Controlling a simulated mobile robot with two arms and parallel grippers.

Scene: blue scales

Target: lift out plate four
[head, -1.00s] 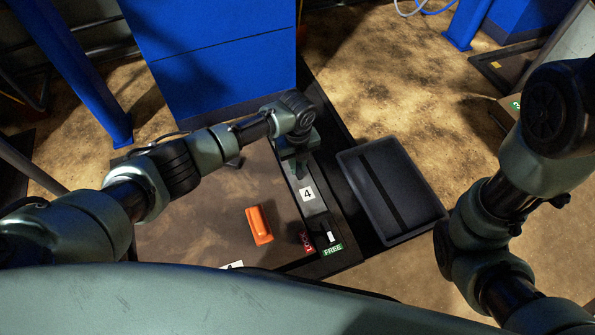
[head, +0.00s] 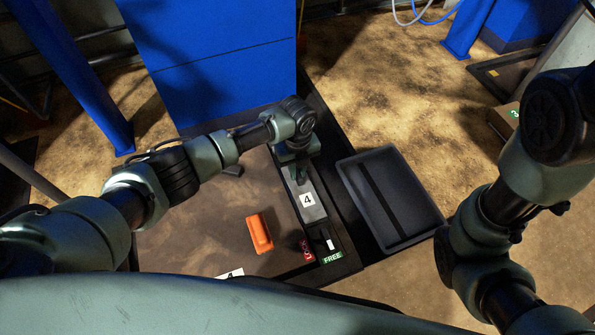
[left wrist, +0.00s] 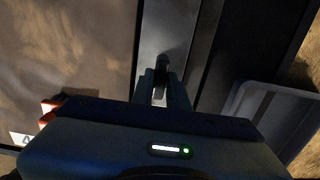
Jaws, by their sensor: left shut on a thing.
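Plate four (head: 314,213) is a long grey plate with a white "4" label, lying in a dark slot along the right edge of the brown deck. My left gripper (head: 300,176) is over its far part, pointing down. In the left wrist view, the gripper (left wrist: 163,88) is shut on a small dark handle (left wrist: 162,64) standing on the grey plate (left wrist: 168,25). The plate looks seated in the slot; any small lift cannot be told. My right arm shows at the right, but its gripper is out of view.
An orange block (head: 259,233) lies on the brown deck (head: 190,235). A red lock label (head: 307,251) and a green FREE label (head: 332,258) are at the slot's near end, by a small white-tipped lever (head: 329,244). A dark empty tray (head: 412,192) is to the right. A blue cabinet (head: 215,65) stands behind.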

